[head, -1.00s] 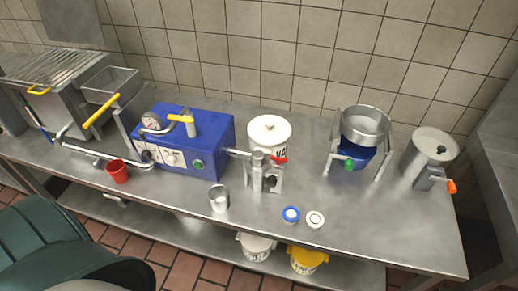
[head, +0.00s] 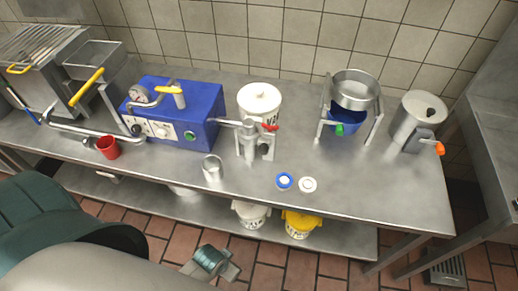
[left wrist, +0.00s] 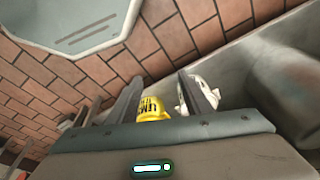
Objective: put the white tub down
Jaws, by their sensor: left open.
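A white tub (head: 252,215) with dark lettering stands upright near the front of the lower shelf, beside a yellow tub (head: 300,224). In the left wrist view the white tub (left wrist: 205,92) is partly hidden behind one finger. The yellow tub (left wrist: 152,108) shows between the fingers, farther off. My left gripper (left wrist: 160,77) is open, with nothing held between its fingers. In the head view my left wrist is low in front of the shelf, left of and below the white tub, apart from it. My right gripper is not in view.
The steel table (head: 370,195) overhangs the lower shelf (head: 345,237). On the table stand a blue machine (head: 185,125), a white lidded container (head: 259,95), a metal cup (head: 213,170) and a red cup (head: 108,148). Tiled floor (head: 285,265) is open in front.

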